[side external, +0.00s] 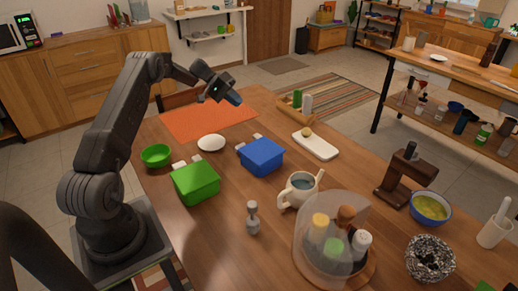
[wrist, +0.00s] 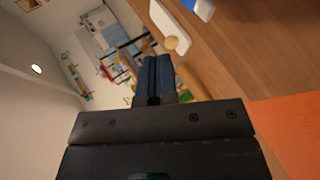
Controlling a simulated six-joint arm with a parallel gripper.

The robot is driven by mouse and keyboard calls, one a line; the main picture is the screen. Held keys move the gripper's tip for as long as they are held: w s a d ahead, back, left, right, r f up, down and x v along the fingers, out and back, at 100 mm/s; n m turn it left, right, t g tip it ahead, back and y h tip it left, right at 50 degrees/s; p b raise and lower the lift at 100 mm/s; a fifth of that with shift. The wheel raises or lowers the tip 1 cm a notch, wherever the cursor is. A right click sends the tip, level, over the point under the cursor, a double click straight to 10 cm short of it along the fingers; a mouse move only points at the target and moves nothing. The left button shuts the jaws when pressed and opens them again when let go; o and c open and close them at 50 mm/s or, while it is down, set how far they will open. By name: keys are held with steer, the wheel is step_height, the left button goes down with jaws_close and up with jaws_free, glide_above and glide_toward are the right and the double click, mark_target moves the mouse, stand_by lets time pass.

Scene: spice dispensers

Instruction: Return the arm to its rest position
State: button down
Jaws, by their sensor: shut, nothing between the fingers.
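My gripper (side external: 233,98) is held in the air above the far left part of the wooden table (side external: 202,257), over the edge of an orange mat (side external: 195,120). In the wrist view its two dark fingers (wrist: 155,72) are pressed together with nothing between them. My arm rises from its base at the left and bends forward at the top. A green box (side external: 195,184) and a blue box (side external: 262,157) stand on the table below and nearer the camera, apart from the gripper.
A green bowl (side external: 156,155), a white dish (side external: 211,143), a teapot (side external: 299,188), a small grey shaker (side external: 253,219) and a clear-domed spice carousel (side external: 331,240) stand on the table. A white board (side external: 316,146) lies farther back. The air around the gripper is clear.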

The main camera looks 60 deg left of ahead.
steer(key=s+d+r+m+g+y, duration=0.1)
steer(key=s+d+r+g+y, duration=0.15)
steer(key=d+r, duration=0.8)
steer(key=s+d+r+m+g+y, duration=0.1)
steer(key=s+d+r+m+y, duration=0.2)
steer(key=d+r, duration=0.7)
steer(key=s+d+f+m+t+y, duration=0.1)
steer(key=s+d+f+t+y, duration=0.1)
steer(key=s+d, duration=0.5)
steer(key=s+d+f+m+t+y, duration=0.1)
steer(key=s+d, duration=0.7)
steer(key=s, duration=0.8)
steer(key=shift+s+f+t+y, duration=0.15)
steer(key=shift+f+t+y, duration=0.2)
steer(key=shift+f+y, duration=0.15)
steer(key=c, duration=1.8)
jaws_free()
steer(key=shift+r, duration=0.1)
